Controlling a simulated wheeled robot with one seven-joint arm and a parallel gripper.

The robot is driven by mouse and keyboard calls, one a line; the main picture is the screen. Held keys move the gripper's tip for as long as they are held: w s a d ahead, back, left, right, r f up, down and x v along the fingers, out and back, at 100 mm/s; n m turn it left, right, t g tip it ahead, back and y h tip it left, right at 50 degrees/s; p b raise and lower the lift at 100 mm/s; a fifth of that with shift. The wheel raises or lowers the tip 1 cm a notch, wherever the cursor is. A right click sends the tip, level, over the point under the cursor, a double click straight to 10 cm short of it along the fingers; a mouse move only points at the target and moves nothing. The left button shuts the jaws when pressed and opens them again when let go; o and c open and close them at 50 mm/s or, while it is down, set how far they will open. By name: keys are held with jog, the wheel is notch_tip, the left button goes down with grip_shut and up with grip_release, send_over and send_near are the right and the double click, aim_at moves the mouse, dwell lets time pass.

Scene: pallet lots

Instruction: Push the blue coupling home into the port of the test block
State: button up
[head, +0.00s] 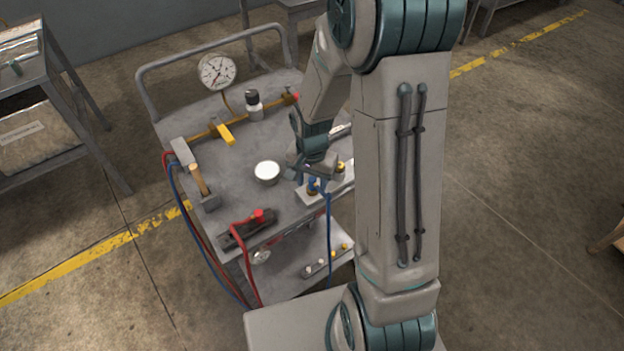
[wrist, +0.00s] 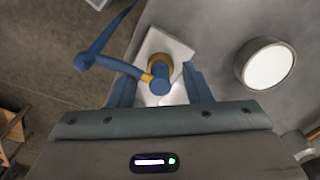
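The blue coupling (wrist: 161,84) shows in the wrist view with a brass collar and a blue hose (wrist: 95,57) leading off to the left. It stands over the pale test block (wrist: 179,49); its body hides the port, and I cannot tell how deep it sits. My gripper (wrist: 160,90) has its two fingers apart, one on each side of the coupling, with visible gaps. In the head view my gripper (head: 312,172) is low over the test block (head: 312,197) at the cart's right side. The coupling is partly hidden there, and its hose (head: 328,235) hangs down the cart's front.
A white-topped round cup (head: 267,172) stands just left of the block. A red coupling (head: 259,215) and dark block (head: 248,230) are at the front left.

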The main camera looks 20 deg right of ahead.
notch_tip(320, 180, up, 14)
dwell(0.6)
